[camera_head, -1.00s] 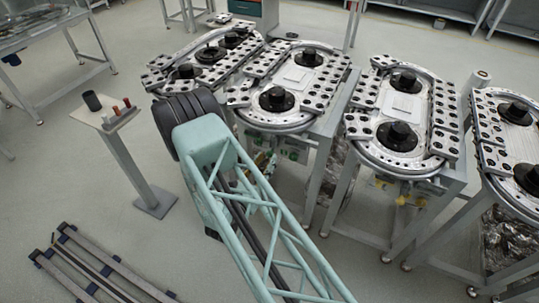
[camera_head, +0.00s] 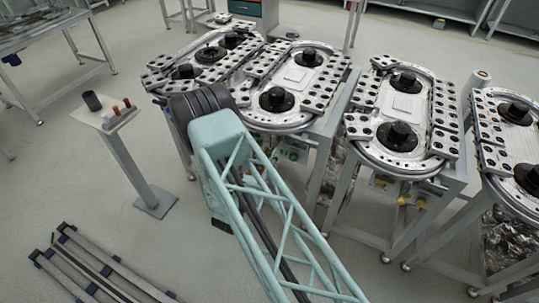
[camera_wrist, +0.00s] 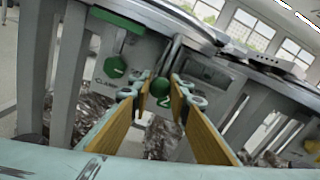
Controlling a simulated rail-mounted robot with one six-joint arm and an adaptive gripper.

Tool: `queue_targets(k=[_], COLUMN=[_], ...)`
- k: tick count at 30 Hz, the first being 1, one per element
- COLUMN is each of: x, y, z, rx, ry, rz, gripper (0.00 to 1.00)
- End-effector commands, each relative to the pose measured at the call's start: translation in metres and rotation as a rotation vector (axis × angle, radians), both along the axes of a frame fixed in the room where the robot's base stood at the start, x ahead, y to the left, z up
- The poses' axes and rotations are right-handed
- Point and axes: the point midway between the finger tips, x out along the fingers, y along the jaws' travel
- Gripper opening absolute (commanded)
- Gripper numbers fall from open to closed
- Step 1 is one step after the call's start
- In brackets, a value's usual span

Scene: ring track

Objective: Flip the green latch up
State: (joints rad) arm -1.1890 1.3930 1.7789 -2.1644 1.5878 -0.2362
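In the wrist view, a green round knob (camera_wrist: 160,87) shows between my fingertips, in front of a grey panel under a ring track table. A green disc marked 2 shows just below it. A green bar (camera_wrist: 117,20) with a post down to a green disc marked 1 (camera_wrist: 115,67) is at the upper left. I cannot tell for sure which green part is the latch. My gripper (camera_wrist: 161,92) is open, with its two yellow-sided fingers apart on either side of the knob. Contact is not clear. In the head view, my arm hides the gripper; small green parts (camera_head: 294,152) show under the table.
Ring track tables (camera_head: 283,122) stand side by side, with another (camera_head: 398,150) to the right. Table legs (camera_wrist: 38,60) are close at left in the wrist view. A small stand (camera_head: 108,122) with a dark cup is left of my arm.

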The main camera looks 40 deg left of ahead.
Motion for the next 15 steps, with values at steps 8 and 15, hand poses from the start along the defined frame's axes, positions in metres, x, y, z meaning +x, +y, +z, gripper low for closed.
queue_targets(k=[8, 15], x=[0.0, 0.0], y=[0.0, 0.0], z=[0.0, 0.016], rx=[0.0, 0.001], ry=[0.0, -0.001], rz=[-0.001, -0.001], gripper=[0.0, 0.0])
